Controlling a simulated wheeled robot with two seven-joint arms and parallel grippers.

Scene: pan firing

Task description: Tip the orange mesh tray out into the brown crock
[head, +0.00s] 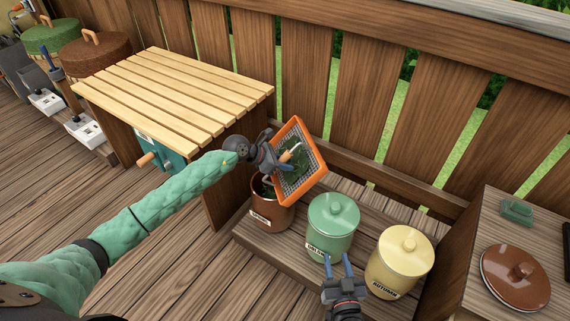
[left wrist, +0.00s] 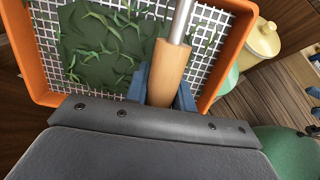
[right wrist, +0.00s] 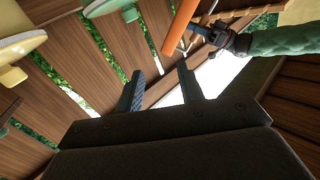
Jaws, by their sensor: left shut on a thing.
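The orange mesh tray (head: 318,165) is tilted steeply above the brown crock (head: 270,216). My left gripper (head: 278,160) is shut on the tray's wooden handle, which also shows in the left wrist view (left wrist: 168,75). Green leaves (left wrist: 100,45) lie on the white mesh in that view. The brown crock stands on the low wooden step, open, with some green at its mouth; the tray and gripper partly hide it. My right gripper (head: 339,268) is open and empty, in front of the green crock.
A lidded green crock (head: 333,224) and a lidded cream crock (head: 399,262) stand to the right of the brown one. A slatted wooden table (head: 175,95) is at left. A brown lid (head: 515,277) lies on the right-hand table.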

